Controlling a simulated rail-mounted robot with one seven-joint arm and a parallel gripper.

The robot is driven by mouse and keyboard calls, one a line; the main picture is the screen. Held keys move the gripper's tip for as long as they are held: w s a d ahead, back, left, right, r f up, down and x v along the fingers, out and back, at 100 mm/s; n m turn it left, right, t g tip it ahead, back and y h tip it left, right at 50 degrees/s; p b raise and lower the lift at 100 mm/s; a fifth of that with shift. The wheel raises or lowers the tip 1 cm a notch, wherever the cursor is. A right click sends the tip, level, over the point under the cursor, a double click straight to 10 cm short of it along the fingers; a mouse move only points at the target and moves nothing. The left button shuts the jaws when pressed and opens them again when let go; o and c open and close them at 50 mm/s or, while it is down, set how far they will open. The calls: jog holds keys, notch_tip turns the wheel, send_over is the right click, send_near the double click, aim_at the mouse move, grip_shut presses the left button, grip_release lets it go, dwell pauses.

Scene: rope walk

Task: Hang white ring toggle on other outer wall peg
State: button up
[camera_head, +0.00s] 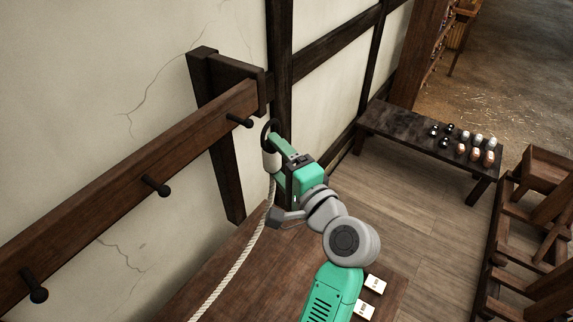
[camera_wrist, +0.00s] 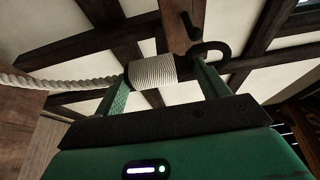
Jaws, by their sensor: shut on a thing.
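The white ring toggle (camera_head: 268,161) has a white cord-wrapped body with a dark ring at its upper end. Its body also shows in the wrist view (camera_wrist: 153,72), between my green fingers. My gripper (camera_head: 275,154) is shut on it. The dark ring (camera_head: 267,127) stands clear of the fingers, a little right of the far peg (camera_head: 240,121) on the wall rail (camera_head: 120,202). I cannot tell their gap in depth. A middle peg (camera_head: 155,186) and a near peg (camera_head: 37,288) are also on the rail. All three look bare.
White rope (camera_head: 236,267) runs from the toggle down over the wooden table (camera_head: 222,255). Two white labelled cards (camera_head: 370,296) lie near my arm. A dark bench (camera_head: 410,138) holds several small black, white and orange items. A wooden frame (camera_head: 530,240) stands at right.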

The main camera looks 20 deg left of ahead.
jog(key=w+a+f+b, duration=0.1)
jog(key=w+a, duration=0.1)
jog(key=a, duration=0.5)
jog(key=shift+w+f+b, duration=0.2)
jog(key=shift+b, duration=0.15)
jog(key=shift+a, duration=0.1)
dwell(0.6)
jog(key=o, duration=1.1)
jog(key=shift+r, duration=0.1)
jog(key=b+v, duration=0.1)
jog(key=v, duration=0.7)
